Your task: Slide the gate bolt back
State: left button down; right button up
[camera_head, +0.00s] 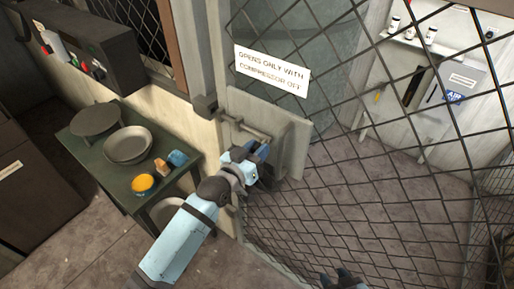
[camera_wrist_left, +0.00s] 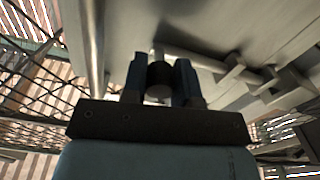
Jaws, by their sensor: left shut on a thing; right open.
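The gate bolt (camera_head: 247,131) is a metal rod lying across the grey plate (camera_head: 293,140) on the mesh gate, running toward the post at its left. My left gripper (camera_head: 259,152) is at the bolt, just below the rod in the head view. In the left wrist view its two dark fingers (camera_wrist_left: 161,85) are shut on the bolt's round dark knob (camera_wrist_left: 159,76), one finger on each side. The bolt rod (camera_wrist_left: 195,59) runs from there to the right toward brackets (camera_wrist_left: 240,78). My right gripper (camera_head: 345,277) is open at the bottom edge of the head view, partly cut off, away from the bolt.
A white sign (camera_head: 272,70) hangs on the mesh above the bolt. A green table (camera_head: 112,180) at the left holds a grey bowl (camera_head: 129,145), a round dark plate (camera_head: 95,119) and small items. A white cabinet (camera_head: 440,95) stands behind the mesh.

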pick_arm(q)
jog(key=shift+s+d+f, duration=0.1)
jog(key=shift+s+d, duration=0.05)
jog(key=shift+d, duration=0.1)
jog(key=shift+a, duration=0.1)
jog(key=c, duration=1.2)
grip_release()
jog(key=shift+c, duration=0.2)
jog(key=o, duration=0.4)
jog(key=shift+c, duration=0.2)
